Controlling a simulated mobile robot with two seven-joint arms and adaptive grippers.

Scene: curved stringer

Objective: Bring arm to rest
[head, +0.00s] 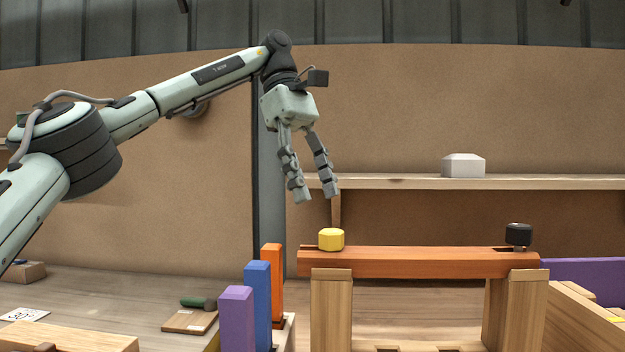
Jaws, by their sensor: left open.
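My left arm reaches in from the left, and its gripper (315,192) hangs pointing down, open and empty. It is in the air above the left end of an orange beam (420,262), apart from it. A yellow knob (331,239) sits on the beam's left end, below the gripper. A black knob (518,234) sits at the beam's right end. The beam lies across two wooden supports, a left one (331,310) and a right one (522,310). My right gripper is not in view.
Purple (237,318), blue (258,300) and orange (271,280) upright blocks stand left of the supports. A green-handled tool (197,303) and a small wooden board (189,321) lie on the table (130,290). A shelf (400,182) with a white block (463,166) runs along the wall behind.

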